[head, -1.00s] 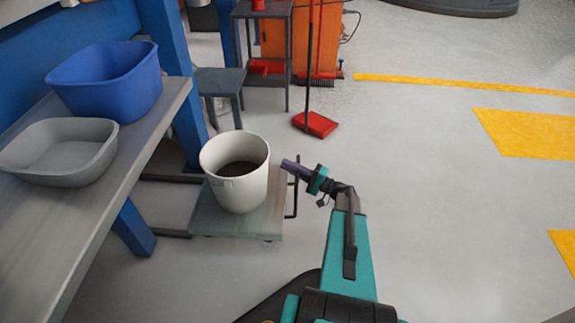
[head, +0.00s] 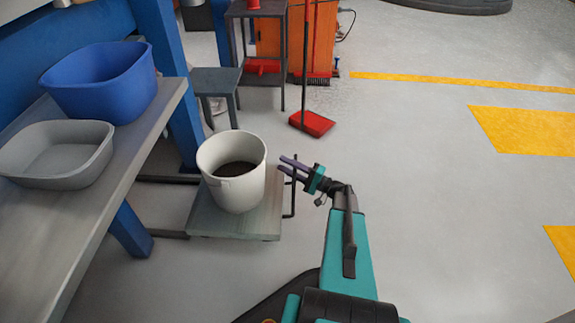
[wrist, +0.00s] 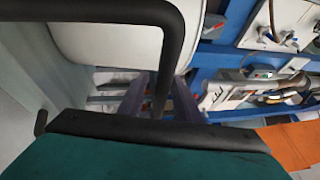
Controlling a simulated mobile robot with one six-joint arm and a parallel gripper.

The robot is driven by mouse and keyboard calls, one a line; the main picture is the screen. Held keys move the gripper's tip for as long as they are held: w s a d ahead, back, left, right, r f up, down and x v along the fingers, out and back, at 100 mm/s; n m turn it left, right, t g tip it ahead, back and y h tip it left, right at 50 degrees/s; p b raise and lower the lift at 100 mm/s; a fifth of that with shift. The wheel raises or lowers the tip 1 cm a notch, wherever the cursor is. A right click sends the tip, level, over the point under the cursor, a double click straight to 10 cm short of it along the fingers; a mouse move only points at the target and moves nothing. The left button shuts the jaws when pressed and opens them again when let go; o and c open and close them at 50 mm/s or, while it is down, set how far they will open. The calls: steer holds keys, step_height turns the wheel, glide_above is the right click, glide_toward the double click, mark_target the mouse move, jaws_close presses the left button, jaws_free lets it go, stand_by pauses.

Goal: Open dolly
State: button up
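The dolly (head: 235,222) is a low grey-green platform on the floor, partly beneath the workbench side. A white bucket (head: 236,190) with dark contents stands upright on it. A thin black handle (head: 294,195) rises at the dolly's right edge. My gripper (head: 283,164) is at the handle's upper end, with its two purple fingers apart, pointing left towards the bucket. In the wrist view, the dark handle bar (wrist: 172,60) runs down between the two fingers (wrist: 160,100). I cannot tell whether either finger touches it. The bucket (wrist: 110,45) fills the upper middle behind the bar.
A workbench (head: 100,185) with a blue tub (head: 100,85) and a grey basin (head: 55,155) stands at the left. A grey stool (head: 216,82) and a red dustpan (head: 312,124) are behind the dolly. The floor to the right, with yellow markings, is clear.

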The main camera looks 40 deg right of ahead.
steer(key=p+v, duration=0.3)
steer(key=v, duration=1)
steer(key=shift+s+d+f, duration=0.15)
steer(key=shift+s+d, duration=0.05)
steer(key=shift+s, duration=0.05)
steer(key=shift+s, duration=0.1)
